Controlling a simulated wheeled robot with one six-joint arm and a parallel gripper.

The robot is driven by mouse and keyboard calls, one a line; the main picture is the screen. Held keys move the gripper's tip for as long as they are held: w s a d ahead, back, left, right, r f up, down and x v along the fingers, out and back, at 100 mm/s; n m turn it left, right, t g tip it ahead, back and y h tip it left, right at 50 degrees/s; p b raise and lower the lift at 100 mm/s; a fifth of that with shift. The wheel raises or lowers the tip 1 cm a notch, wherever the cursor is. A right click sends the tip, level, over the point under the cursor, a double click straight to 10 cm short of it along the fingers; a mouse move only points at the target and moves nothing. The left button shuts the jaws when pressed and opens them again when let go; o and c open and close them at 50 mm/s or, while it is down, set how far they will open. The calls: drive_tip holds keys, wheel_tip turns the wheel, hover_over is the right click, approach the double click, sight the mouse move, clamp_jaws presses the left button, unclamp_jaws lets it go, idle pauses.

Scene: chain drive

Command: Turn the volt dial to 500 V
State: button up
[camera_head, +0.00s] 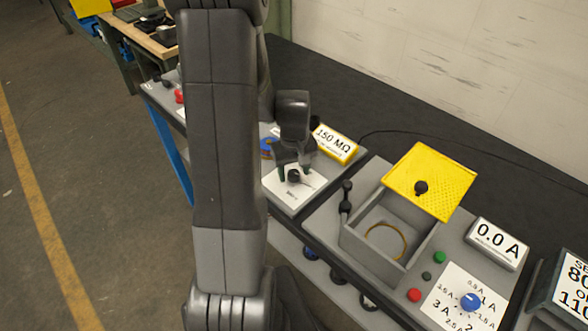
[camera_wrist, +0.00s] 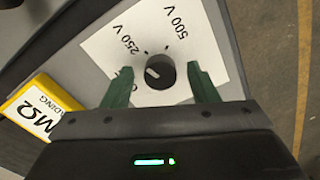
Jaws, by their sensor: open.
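The volt dial is a black round knob (camera_wrist: 160,72) on a white card (camera_wrist: 205,62) in the wrist view. The card reads 250 V at its upper left and 500 V at its upper right; a third label at the lower left is mostly hidden by a finger. The knob's white mark points left, away from 500 V. My gripper (camera_wrist: 160,69) is open, with one green finger on each side of the knob, apart from it. In the head view, my gripper (camera_head: 297,173) is just above the dial (camera_head: 293,177), whose card is partly covered.
A yellow 150 MΩ display (camera_head: 336,144) stands close behind the dial. To the right are a grey box (camera_head: 366,243) with a raised yellow lid (camera_head: 430,180), a 0.0 A display (camera_head: 497,243) and a blue dial (camera_head: 471,302). A black lever (camera_head: 346,197) stands left of the box.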

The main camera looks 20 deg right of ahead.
drive_tip(key=c, duration=1)
drive_tip(key=shift+o, duration=0.2)
drive_tip(key=m+b, duration=0.1)
drive_tip(key=m, duration=0.2)
drive_tip(key=shift+f, duration=0.1)
drive_tip(key=m+b, duration=0.1)
drive_tip(key=m, duration=0.2)
drive_tip(key=shift+w+a+m+b, duration=0.1)
drive_tip(key=shift+m+b, duration=0.25)
drive_tip(key=shift+m, duration=0.05)
drive_tip(key=m+b, duration=0.1)
drive_tip(key=m, duration=0.2)
drive_tip(key=shift+m+b, duration=0.3)
drive_tip(key=shift+m, duration=1.7)
